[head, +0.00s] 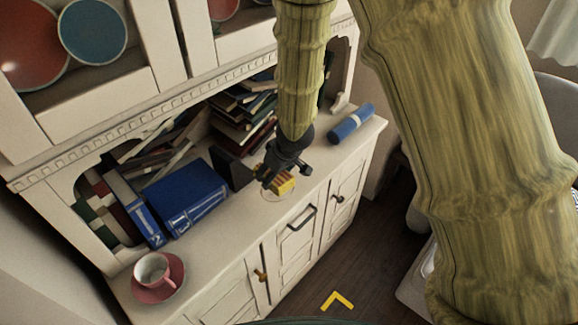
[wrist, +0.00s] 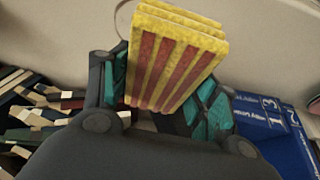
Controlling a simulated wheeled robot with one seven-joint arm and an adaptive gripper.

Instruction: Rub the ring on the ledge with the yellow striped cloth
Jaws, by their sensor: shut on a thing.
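The yellow striped cloth (head: 280,180) is a folded yellow pad with red stripes. My gripper (head: 270,181) is shut on it, low over the white ledge (head: 222,225) of the cabinet. The cloth fills the middle of the wrist view (wrist: 178,62), between the dark fingers with teal pads (wrist: 160,95). A faint ring (head: 279,197) shows on the ledge right under and around the cloth; part of it is hidden by the cloth. I cannot tell whether the cloth touches the ledge.
Blue books (head: 187,196) lie left of my gripper, with stacked books (head: 240,115) behind. A rolled blue item (head: 351,122) lies to the right. A pink cup (head: 152,269) on a saucer (head: 172,286) stands at the ledge's left end. Bare ledge lies between cup and cloth.

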